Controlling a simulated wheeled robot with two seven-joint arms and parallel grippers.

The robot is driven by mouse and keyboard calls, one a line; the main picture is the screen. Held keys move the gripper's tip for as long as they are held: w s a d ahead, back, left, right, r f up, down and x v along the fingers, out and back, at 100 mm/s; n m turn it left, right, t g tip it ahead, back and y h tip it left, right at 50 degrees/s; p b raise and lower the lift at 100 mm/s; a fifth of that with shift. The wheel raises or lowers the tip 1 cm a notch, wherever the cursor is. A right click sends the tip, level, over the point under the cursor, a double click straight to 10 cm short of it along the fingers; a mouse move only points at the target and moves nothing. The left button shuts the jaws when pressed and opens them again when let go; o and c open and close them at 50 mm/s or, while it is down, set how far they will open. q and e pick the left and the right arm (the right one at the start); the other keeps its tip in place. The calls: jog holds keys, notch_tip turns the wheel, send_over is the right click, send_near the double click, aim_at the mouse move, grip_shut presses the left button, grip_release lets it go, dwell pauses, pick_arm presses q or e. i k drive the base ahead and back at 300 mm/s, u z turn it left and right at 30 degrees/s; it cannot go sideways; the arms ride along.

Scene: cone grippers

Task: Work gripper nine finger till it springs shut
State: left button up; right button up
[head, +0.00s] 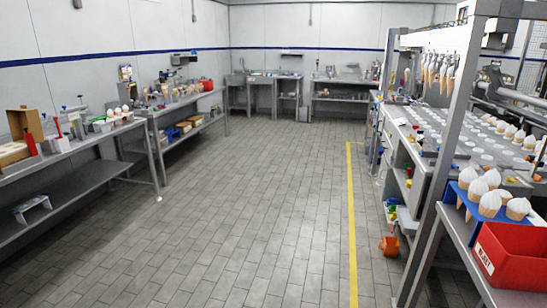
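A row of hanging cone grippers (440,72) shows at the upper right in the head view, above the machine, with several cones in or just below them. They are small and partly behind a grey metal post (447,150). I cannot tell which one is number nine, or whether any finger stands open. Neither of my own grippers is in view.
The machine's perforated plate (468,152) carries rows of white-topped cones. A red bin (512,256) and a blue cone rack (466,205) stand near right. An orange object (390,245) lies by the yellow floor line (352,220). Left benches (75,146) flank the open tiled floor (240,200).

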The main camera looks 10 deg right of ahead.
aim_at(434, 73)
jog(key=z, duration=0.25)
jog(key=i, duration=2.05)
jog(key=z, duration=1)
jog(key=i, duration=0.8)
jog(key=z, duration=0.45)
